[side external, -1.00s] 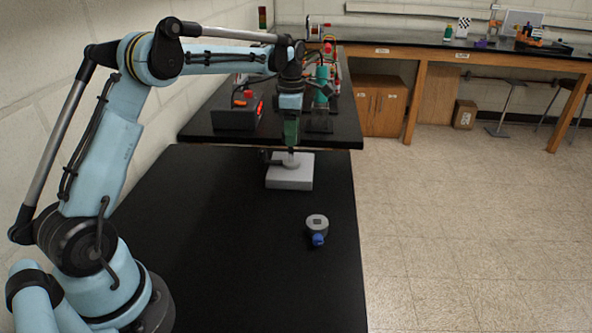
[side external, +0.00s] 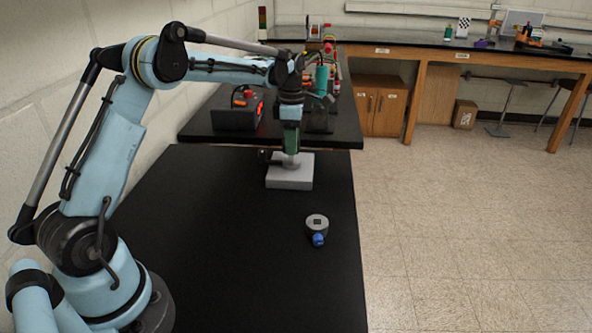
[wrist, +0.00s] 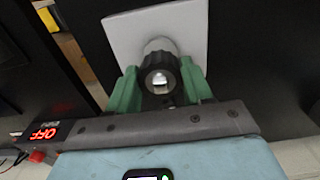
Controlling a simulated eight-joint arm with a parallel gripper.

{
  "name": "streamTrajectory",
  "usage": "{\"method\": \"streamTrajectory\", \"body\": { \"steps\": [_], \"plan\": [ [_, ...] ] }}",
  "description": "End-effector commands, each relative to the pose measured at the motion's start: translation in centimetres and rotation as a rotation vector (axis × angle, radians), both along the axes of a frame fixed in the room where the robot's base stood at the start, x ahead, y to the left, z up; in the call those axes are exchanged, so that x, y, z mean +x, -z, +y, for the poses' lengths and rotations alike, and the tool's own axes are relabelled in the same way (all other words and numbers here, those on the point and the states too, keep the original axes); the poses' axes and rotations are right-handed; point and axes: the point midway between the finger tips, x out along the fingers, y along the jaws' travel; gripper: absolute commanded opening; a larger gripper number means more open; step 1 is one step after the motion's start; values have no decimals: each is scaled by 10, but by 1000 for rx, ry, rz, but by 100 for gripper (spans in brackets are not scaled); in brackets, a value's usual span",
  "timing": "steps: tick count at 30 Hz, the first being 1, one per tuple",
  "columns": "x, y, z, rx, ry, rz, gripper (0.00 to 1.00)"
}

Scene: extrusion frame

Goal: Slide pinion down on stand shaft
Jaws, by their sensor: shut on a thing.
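The stand (side external: 290,178) is a light grey block on the black table, and its pale base (wrist: 190,20) fills the upper middle of the wrist view. In the wrist view, the dark toothed pinion (wrist: 148,77) sits around the bright end of the stand shaft (wrist: 160,82). My gripper (wrist: 160,85) has its two green fingers on either side of the pinion, shut on it. In the side view, my gripper (side external: 291,150) points down over the stand. There the fingers and wrist hide most of the pinion and shaft.
A grey round part with a blue knob (side external: 317,228) lies on the table nearer the camera. A dark box with a red display (side external: 238,117) stands on the table behind. The front table is otherwise clear.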

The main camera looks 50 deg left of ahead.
Motion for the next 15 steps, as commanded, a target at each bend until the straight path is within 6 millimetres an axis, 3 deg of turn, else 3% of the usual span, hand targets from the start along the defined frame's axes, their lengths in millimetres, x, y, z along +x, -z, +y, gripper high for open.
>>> {"method": "streamTrajectory", "body": {
  "steps": [15],
  "plan": [
    [0,14,0,0,0,0,20]
  ]
}}
